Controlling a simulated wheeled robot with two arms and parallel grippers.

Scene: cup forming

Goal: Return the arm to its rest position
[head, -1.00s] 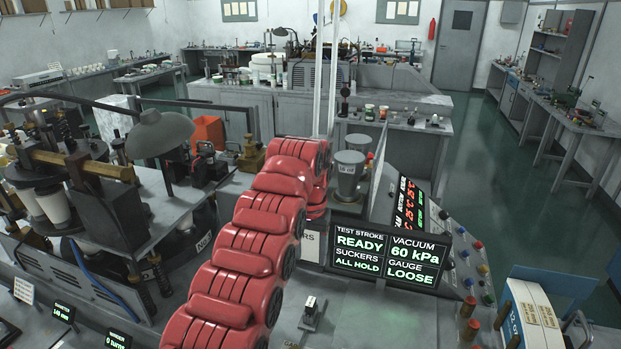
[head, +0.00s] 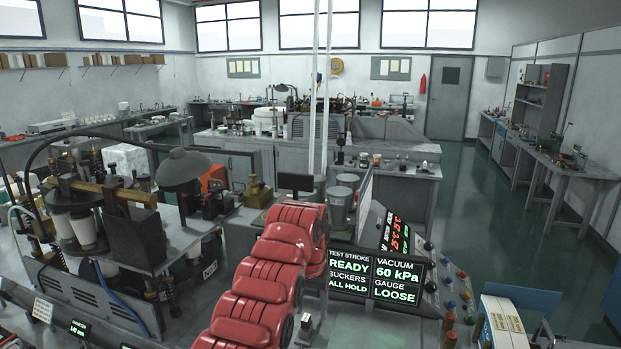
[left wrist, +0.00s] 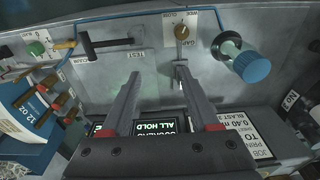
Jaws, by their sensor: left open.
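My left arm (head: 265,280), a chain of red rounded links, rises from the lower middle of the head view. It bends down at its upper end beside the status screen (head: 376,277). Its gripper is hidden there. In the left wrist view my left gripper (left wrist: 158,70) is open, with two grey fingers apart and nothing between them. The fingers point at a grey panel with a black TEST lever (left wrist: 105,42), a GAP knob (left wrist: 183,32) and a blue-capped cylinder (left wrist: 245,60). I cannot tell whether a fingertip touches the panel. My right gripper is not in view.
A machine with white cups (head: 83,232) and a grey lamp (head: 183,170) stand left of the arm. Grey bins (head: 340,205) are behind it. A box (head: 503,322) is at lower right. Green floor (head: 470,210) lies open beyond.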

